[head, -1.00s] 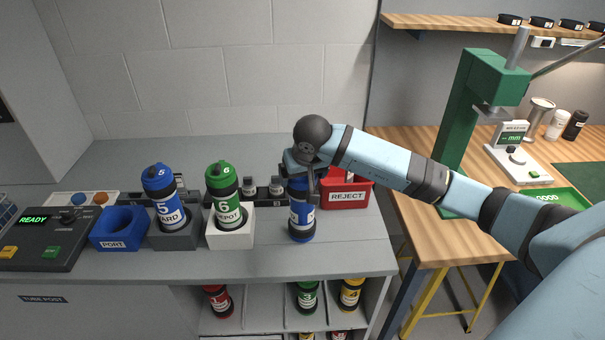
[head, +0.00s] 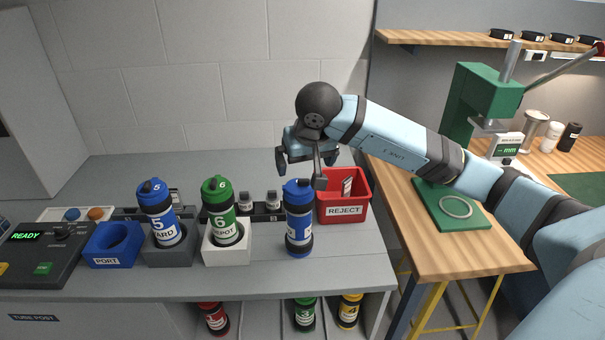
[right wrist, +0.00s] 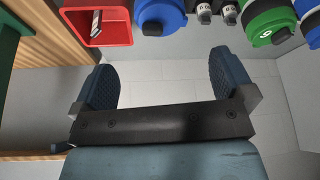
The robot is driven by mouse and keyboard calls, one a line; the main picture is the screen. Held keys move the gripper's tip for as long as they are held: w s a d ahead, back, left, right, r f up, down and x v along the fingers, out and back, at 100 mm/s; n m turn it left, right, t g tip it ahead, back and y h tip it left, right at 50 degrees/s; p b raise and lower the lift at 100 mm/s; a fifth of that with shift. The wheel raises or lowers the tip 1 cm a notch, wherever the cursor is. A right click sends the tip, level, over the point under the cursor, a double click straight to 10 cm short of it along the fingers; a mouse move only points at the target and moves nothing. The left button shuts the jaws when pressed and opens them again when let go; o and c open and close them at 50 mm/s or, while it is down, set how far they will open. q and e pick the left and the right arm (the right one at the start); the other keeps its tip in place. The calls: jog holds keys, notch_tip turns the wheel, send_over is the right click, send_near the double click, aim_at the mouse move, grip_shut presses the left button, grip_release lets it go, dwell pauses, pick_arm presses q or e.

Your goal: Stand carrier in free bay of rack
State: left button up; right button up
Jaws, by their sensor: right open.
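A blue carrier (head: 299,220) with a white label and black bands stands upright on the grey counter, left of the red bin. My right gripper (head: 299,168) is open and empty just above and behind its cap, apart from it. In the right wrist view the open fingers (right wrist: 163,78) have nothing between them; the blue carrier (right wrist: 160,12) shows at the top edge. Below the counter is the shelf rack (head: 268,318), with a red carrier (head: 214,317), a green carrier (head: 304,314) and a yellow carrier (head: 348,310). A gap shows between red and green. My left gripper is out of view.
Blue carrier 5 (head: 157,212) stands in a grey holder, green carrier 6 (head: 220,210) in a white one. The blue PORT ring (head: 113,243) is empty. The red REJECT bin (head: 344,205) is close right of the standing carrier. A wooden bench (head: 440,245) with a green press stands right.

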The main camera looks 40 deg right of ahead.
jog(key=s+a+f+m+y, duration=0.3)
jog(key=a+m+y, duration=0.4)
jog(key=a, duration=0.1)
jog(key=s+a+f+m+y, duration=0.2)
jog(key=s+a+m+y, duration=0.2)
jog(key=a+m+y, duration=0.35)
jog(key=s+a+f+m+y, duration=0.3)
jog(key=a+m+y, duration=0.35)
jog(key=a, duration=0.25)
jog(key=d+f+m+t+h, duration=0.3)
jog(key=f+m+t+h, duration=0.3)
jog(key=m, duration=0.8)
jog(key=d+f+m+t+h, duration=0.4)
jog(key=m+t, duration=0.3)
jog(key=m, duration=0.7)
jog(key=s+f+m+g+h, duration=0.3)
jog(key=s+f+m, duration=0.3)
jog(key=f+m, duration=0.2)
jog(key=s+d+f+m+g+h, duration=0.1)
jog(key=s+f+m+g+h, duration=0.2)
jog(key=s+f+m, duration=0.3)
notch_tip(320, 180, down, 4)
jog(key=m, duration=0.2)
jog(key=shift+s+d+f+m, duration=0.2)
jog(key=shift+s+d+m, duration=0.05)
jog(key=shift+s+m, duration=0.1)
